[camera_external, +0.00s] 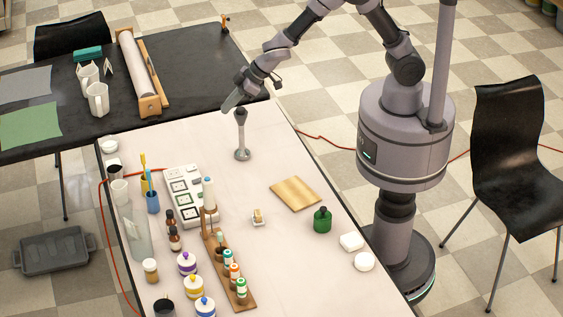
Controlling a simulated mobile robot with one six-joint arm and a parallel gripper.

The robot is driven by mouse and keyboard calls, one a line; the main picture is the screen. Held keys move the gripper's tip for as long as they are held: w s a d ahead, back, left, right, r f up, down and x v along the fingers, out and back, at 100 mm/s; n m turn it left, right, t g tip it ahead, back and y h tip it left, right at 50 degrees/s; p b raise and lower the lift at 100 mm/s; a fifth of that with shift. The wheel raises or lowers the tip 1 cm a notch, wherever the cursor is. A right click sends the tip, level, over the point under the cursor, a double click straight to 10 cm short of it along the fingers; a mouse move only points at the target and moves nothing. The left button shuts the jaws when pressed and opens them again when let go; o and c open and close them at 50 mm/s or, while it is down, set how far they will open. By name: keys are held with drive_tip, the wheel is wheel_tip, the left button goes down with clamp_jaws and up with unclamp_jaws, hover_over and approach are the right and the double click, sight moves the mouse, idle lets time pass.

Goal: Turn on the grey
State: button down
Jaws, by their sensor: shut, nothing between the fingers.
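A grey upright device (241,137) with a round base, a thin stem and a darker top stands at the far part of the white table. My gripper (230,103) reaches in from the upper right and hangs just above and left of the device's top. Its fingers are shut with nothing between them. I cannot tell from this view whether it touches the device. No switch or light on the device is clear at this size. A white multi-socket panel (179,187) lies to its lower left.
A wooden board (295,194), a green bottle (322,219) and two white soap pieces (352,242) lie on the right. A wooden rack (221,262) with small bottles and several jars stands front left. Behind is a black table (190,70). The table around the device is clear.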

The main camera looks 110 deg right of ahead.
drive_tip(key=w+f+n+y, duration=0.1)
drive_tip(key=w+f, duration=0.3)
drive_tip(key=f, duration=0.7)
drive_tip(key=shift+f+n+y+p, duration=0.35)
drive_tip(key=shift+n+y, duration=0.05)
drive_tip(key=shift+a, duration=0.1)
hover_over(200, 179)
drive_tip(key=s, duration=0.1)
wheel_tip(200, 179, down, 8)
drive_tip(key=f+b, duration=0.2)
drive_tip(key=b, duration=0.1)
drive_tip(key=f+b, duration=0.1)
drive_tip(key=shift+s+f, duration=0.15)
drive_tip(key=shift+s, duration=0.15)
drive_tip(key=shift+f+b, duration=0.35)
drive_tip(key=shift+b, duration=0.3)
drive_tip(key=shift+s, duration=0.1)
drive_tip(key=shift+s+f, duration=0.15)
drive_tip(key=shift+f, duration=0.25)
drive_tip(key=shift+r, duration=0.2)
